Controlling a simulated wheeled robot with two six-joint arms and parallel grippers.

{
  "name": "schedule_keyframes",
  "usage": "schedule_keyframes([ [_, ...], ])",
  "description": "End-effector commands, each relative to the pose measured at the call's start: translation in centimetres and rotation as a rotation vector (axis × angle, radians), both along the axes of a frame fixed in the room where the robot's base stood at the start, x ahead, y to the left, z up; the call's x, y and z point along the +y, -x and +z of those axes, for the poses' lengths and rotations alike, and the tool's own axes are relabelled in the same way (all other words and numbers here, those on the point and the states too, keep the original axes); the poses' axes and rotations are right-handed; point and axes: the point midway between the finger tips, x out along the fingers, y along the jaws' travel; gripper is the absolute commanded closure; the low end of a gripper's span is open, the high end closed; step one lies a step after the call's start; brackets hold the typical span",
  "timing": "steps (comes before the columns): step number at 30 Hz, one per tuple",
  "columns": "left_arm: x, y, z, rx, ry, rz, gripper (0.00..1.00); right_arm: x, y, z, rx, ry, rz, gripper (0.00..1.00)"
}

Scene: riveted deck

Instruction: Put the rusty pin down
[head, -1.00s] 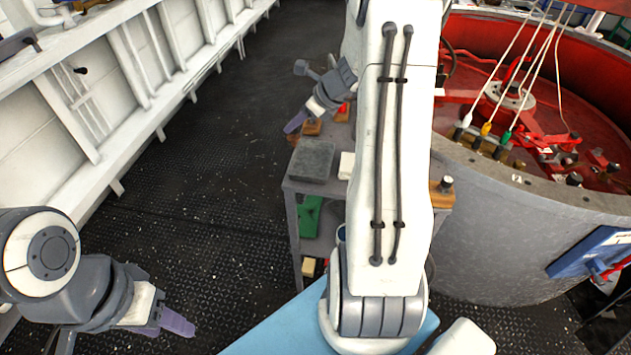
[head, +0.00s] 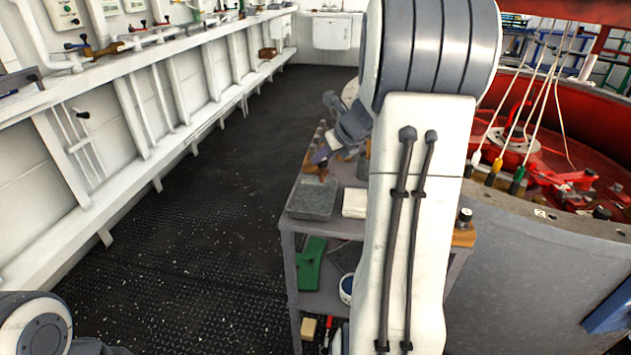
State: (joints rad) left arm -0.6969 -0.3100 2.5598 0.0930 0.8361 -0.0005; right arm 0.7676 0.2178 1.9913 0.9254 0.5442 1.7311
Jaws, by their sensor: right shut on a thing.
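My right gripper (head: 319,156) is over the far left part of the grey cart's top, beyond a flat grey tray. The cart (head: 288,222) is partly hidden behind my right arm. My left gripper is out of view; only part of my left arm shows at the bottom left corner.
The flat grey tray (head: 312,199) and a white block (head: 355,203) lie on the cart's top. A green piece (head: 310,264) is on the shelf below. A large round grey tub (head: 545,265) with a red inside stands at right. Dark deck at left is clear.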

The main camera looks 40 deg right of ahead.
Motion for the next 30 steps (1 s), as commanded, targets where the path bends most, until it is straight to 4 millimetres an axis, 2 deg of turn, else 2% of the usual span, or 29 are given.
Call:
schedule_keyframes([
  [1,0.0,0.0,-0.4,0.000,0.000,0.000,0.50,0.9,-0.4,-0.7,0.000,0.000,0.004,1.00],
  [6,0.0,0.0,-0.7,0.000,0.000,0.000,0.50,2.3,-1.1,-1.5,-0.001,0.000,0.001,1.00],
  [15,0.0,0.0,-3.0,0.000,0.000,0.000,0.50,2.3,-1.1,-5.5,0.000,-0.001,-0.002,1.00],
  [28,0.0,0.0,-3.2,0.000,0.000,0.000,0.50,2.3,-1.1,-6.0,-0.001,0.001,-0.001,1.00],
  [29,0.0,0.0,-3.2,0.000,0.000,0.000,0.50,2.3,-1.1,-6.0,0.000,0.000,0.000,0.62],
  [30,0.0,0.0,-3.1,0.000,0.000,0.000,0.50,2.3,-1.1,-5.9,0.000,0.000,0.000,0.47],
])
